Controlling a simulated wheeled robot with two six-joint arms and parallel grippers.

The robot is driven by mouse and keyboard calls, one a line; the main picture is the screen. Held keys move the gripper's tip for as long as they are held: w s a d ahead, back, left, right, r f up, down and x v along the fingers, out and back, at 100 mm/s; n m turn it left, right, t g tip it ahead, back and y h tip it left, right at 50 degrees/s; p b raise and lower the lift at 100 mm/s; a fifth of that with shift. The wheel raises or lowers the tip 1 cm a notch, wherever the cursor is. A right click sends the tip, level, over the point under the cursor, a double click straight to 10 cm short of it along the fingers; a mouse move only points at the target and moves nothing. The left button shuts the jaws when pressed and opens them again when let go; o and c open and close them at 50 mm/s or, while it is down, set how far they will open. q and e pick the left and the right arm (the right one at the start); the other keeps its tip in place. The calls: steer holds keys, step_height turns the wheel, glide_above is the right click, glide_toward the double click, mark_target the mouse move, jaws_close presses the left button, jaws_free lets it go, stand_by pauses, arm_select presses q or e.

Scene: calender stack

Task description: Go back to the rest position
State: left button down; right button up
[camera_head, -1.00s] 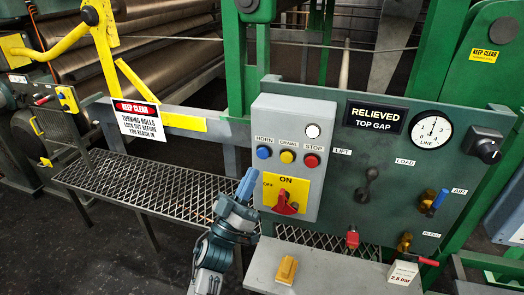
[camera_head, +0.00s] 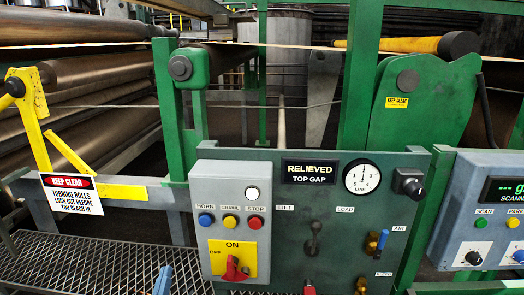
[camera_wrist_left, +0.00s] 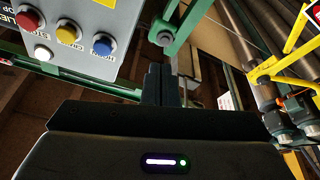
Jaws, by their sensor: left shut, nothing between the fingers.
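Only the blue tip of my left gripper (camera_head: 162,281) shows in the head view, at the bottom edge, left of the grey control box (camera_head: 207,230). In the left wrist view my left gripper's dark fingers (camera_wrist_left: 158,86) are together with nothing between them. They are clear of the control box (camera_wrist_left: 105,20), which is at the upper left there. My right gripper is in neither view.
The green panel (camera_head: 330,225) carries a gauge (camera_head: 362,176), levers and valves. A red rotary switch (camera_head: 233,268) sits on a yellow plate. A metal grating (camera_head: 80,262) lies at the lower left. Large rolls (camera_head: 90,75) stand behind a yellow bar (camera_head: 30,115).

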arm_select(q)
steer(key=s+a+f+m+g+y, duration=0.1)
steer(key=s+a+f+g, duration=0.3)
steer(key=s+f+g, duration=0.75)
steer(key=s+d+f+m+g+h, duration=0.1)
steer(key=s+f+m+g, duration=0.2)
steer(key=s, duration=0.5)
steer(key=s+f+m+g, duration=0.2)
steer(key=s+f+g, duration=0.1)
steer(key=s+f, duration=0.3)
step_height(320, 180, down, 32)
steer(key=s+a+g+b, duration=0.2)
steer(key=a+b, duration=0.1)
steer(key=s+f+b, duration=0.1)
steer(key=s+f, duration=1.7)
steer(key=f, duration=0.3)
steer(key=shift+s+a+n+g+b, duration=0.3)
steer(key=shift+a+n+g, duration=0.05)
steer(key=shift+a+n, duration=0.1)
